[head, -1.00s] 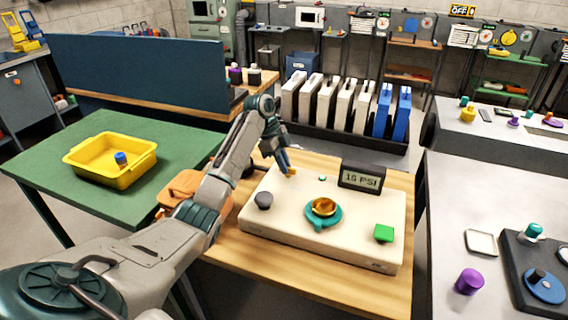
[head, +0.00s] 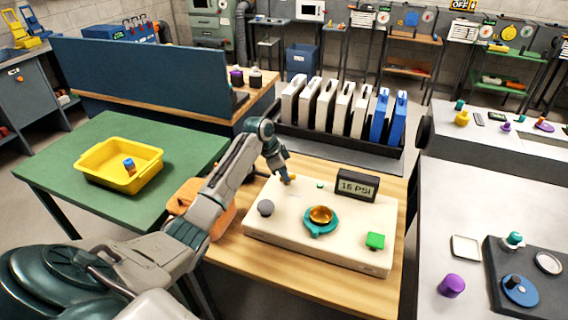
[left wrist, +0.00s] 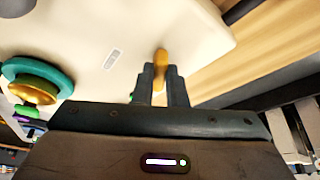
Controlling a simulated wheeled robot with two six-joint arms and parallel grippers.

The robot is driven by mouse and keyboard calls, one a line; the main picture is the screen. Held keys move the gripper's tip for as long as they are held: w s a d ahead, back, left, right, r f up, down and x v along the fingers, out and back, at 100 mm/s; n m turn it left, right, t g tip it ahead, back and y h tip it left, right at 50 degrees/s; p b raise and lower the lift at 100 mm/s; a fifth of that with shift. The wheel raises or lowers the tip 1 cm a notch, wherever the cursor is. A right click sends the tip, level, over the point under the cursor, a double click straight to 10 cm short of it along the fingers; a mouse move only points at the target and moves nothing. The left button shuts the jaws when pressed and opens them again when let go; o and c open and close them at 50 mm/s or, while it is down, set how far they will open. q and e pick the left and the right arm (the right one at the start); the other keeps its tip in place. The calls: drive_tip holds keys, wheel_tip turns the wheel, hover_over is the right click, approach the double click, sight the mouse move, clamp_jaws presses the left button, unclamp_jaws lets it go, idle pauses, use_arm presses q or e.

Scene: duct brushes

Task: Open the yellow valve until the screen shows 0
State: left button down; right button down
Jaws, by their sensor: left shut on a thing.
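The yellow valve (head: 292,177) is a small yellow handle at the back left corner of the cream panel box (head: 300,243). My left gripper (head: 287,178) comes down on it from above, and its fingers cover most of it. In the left wrist view the yellow valve (left wrist: 161,57) sits between the fingertips of my left gripper (left wrist: 161,76), which is shut on it. The screen (head: 357,185) stands at the back right of the box and reads 16 PSI. My right gripper is not in view.
A dark rack (head: 385,158) of white and blue panels stands behind. A yellow bin (head: 96,178) is on the green table at left.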

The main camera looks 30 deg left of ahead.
use_arm(q)
drive_tip(key=n+y+p, duration=0.1)
drive_tip(key=n+p, duration=0.1)
drive_tip(key=p, duration=0.1)
drive_tip(key=n+p, duration=0.2)
drive_tip(key=n+t+y+p, duration=0.1)
drive_tip(key=n+p, duration=0.2)
drive_tip(key=shift+s+d+r+y+p, duration=0.1)
drive_tip(key=shift+d+r+y+p, duration=0.2)
drive_tip(key=shift+d+r, duration=0.1)
drive_tip(key=shift+d+f+n+y+p, duration=0.15)
drive_tip(key=shift+n+y+p, duration=0.55)
drive_tip(key=shift+n+p, duration=0.95)
drive_tip(key=shift+f, duration=0.1)
drive_tip(key=shift+n, duration=0.25)
drive_tip(key=c, duration=1.5)
unclamp_jaws()
drive_tip(key=shift+f, duration=0.1)
drive_tip(key=shift+o, duration=0.2)
drive_tip(key=b+v, duration=0.3)
drive_tip(key=v, duration=0.8)
drive_tip(key=shift+f, duration=0.1)
